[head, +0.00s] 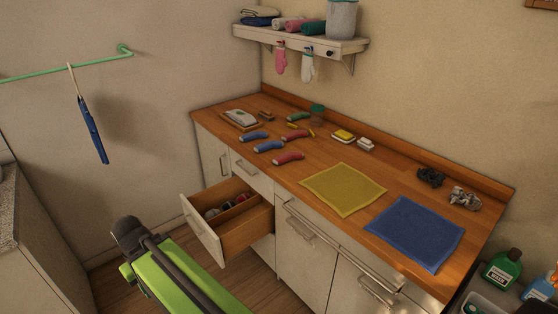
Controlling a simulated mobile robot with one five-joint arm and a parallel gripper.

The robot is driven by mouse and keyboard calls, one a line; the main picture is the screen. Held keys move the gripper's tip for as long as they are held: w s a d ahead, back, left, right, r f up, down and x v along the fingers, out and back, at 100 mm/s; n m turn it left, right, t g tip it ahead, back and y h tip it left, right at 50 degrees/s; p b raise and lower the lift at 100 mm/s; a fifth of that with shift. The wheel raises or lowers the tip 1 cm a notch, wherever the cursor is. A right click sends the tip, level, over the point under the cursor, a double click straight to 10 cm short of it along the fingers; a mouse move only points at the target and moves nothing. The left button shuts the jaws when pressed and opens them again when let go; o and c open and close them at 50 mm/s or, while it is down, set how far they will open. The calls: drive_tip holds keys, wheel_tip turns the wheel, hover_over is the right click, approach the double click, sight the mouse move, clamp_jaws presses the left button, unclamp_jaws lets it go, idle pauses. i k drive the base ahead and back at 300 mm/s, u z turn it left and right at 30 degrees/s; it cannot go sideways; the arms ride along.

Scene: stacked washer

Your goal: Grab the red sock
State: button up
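A red sock (288,158) lies flat on the wooden countertop, left of the yellow cloth. A second red sock (296,135) lies farther back. Blue socks (269,146) lie beside them, and a green sock (299,117) lies at the back. An open drawer (205,232) below the counter holds rolled items, some reddish, too small to make out. My green arm is at the bottom left, its dark end (128,231) left of the drawer and well away from the socks. Whether its fingers are open or shut does not show.
The open drawer juts out between my arm and the counter (310,172). A yellow cloth (343,189) and a blue cloth (415,232) lie flat on the right. Sponges (344,135) sit at the back.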

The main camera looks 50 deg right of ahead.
sight(287, 156)
drive_tip(key=u, duration=0.1)
drive_tip(key=i, duration=1)
drive_tip(key=u, duration=0.05)
